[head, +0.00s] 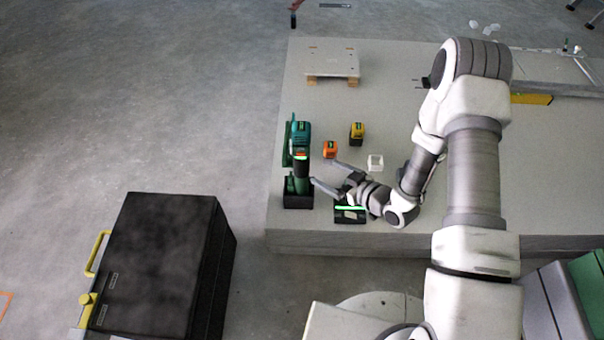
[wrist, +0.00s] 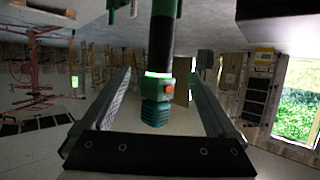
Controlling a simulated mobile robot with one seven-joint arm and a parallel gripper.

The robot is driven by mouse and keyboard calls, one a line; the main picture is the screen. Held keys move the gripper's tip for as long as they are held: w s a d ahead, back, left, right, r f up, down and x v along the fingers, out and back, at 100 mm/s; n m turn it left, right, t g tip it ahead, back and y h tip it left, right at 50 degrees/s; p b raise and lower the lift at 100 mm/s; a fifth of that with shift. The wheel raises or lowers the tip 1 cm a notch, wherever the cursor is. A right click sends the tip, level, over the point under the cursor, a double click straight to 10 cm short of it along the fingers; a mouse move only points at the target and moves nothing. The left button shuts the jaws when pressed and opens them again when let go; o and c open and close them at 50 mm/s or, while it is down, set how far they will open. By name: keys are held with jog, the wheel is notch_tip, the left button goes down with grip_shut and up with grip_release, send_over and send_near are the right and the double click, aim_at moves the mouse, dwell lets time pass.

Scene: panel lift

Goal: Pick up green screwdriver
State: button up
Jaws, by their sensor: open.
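The green screwdriver (head: 301,172) stands upright at the left part of the grey slab, with a teal-green ribbed head on top and a lit green ring and orange button below it. Its foot is in or against a black base (head: 298,200). My gripper (head: 323,172) is open, just to the right of the screwdriver, its fingers pointing toward it. In the wrist view the screwdriver (wrist: 158,80) appears between the two fingers (wrist: 158,85), seemingly upside down. I see no finger touching it; how deep it is between them I cannot tell.
A black box with a green strip (head: 350,214) lies below my gripper. An orange block (head: 330,149), a yellow block (head: 357,133) and a white cup (head: 375,162) stand nearby. A large black case (head: 160,260) is on the floor at left. The slab's back middle is clear.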

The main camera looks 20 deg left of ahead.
aim_at(307, 161)
jog(key=b+x, duration=0.1)
jog(key=x, duration=0.5)
jog(key=shift+w+a+f, duration=0.1)
jog(key=shift+a+f, duration=0.05)
jog(key=shift+r+b+x, duration=0.2)
jog(key=shift+b+x, duration=0.35)
jog(key=shift+x, duration=0.9)
jog(key=shift+r+b+x, duration=0.2)
jog(key=shift+b+x, duration=0.35)
jog(key=shift+x, duration=0.95)
jog(key=shift+a, duration=0.15)
jog(key=shift+c, duration=0.3)
grip_shut()
jog(key=shift+w+r, duration=0.1)
jog(key=shift+r, duration=0.05)
